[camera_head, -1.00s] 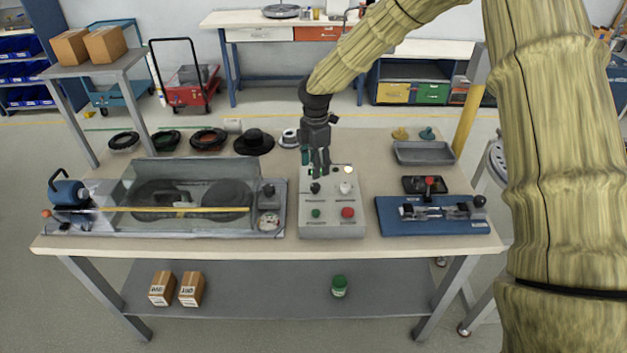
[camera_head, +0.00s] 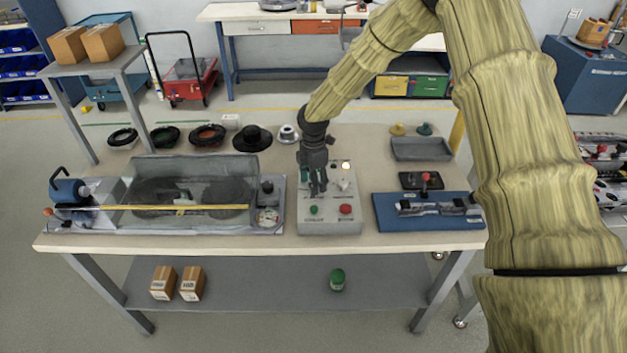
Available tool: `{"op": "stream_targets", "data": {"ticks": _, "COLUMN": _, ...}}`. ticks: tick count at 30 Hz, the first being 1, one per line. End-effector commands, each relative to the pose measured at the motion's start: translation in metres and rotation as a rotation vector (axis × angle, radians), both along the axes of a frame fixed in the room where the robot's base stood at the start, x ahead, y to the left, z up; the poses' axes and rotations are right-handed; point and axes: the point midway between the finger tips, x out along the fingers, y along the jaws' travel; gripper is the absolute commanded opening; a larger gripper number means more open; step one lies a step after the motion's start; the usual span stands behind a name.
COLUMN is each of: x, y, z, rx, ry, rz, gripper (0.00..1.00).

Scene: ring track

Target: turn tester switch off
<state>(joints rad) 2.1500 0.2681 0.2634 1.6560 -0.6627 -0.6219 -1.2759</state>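A grey control box (camera_head: 330,222) stands mid-table. It carries a green button (camera_head: 314,210), a red button (camera_head: 346,209), a lit lamp (camera_head: 346,165) and a white-grey knob (camera_head: 343,184). My dark gripper (camera_head: 317,190) points down over the left upper part of the box. Its fingers cover the black switch knob seen there earlier. I cannot tell whether the fingers touch or grip that knob, nor how far apart they are.
A clear-covered machine (camera_head: 190,195) with a yellow bar stands left of the box. A blue fixture (camera_head: 428,212) stands to the right, with a grey tray (camera_head: 420,149) behind it. Black rings (camera_head: 207,135) and a cone-shaped part (camera_head: 252,138) line the back left.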

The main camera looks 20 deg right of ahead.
Motion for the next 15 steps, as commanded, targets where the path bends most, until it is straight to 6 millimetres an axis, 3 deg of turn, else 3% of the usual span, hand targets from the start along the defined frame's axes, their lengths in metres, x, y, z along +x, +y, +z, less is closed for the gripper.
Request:
{"op": "stream_targets", "data": {"ticks": 1, "x": 0.0000, "y": 0.0000, "z": 0.0000, "rx": 0.000, "ry": 0.000, "rz": 0.000, "gripper": 0.46}}
{"op": "stream_targets", "data": {"ticks": 8, "x": 0.0000, "y": -0.0001, "z": 0.0002, "rx": 0.000, "ry": 0.000, "rz": 0.000, "gripper": 0.04}}
{"op": "stream_targets", "data": {"ticks": 15, "x": 0.0000, "y": -0.0001, "z": 0.0002, "rx": 0.000, "ry": 0.000, "rz": -0.010, "gripper": 0.03}}
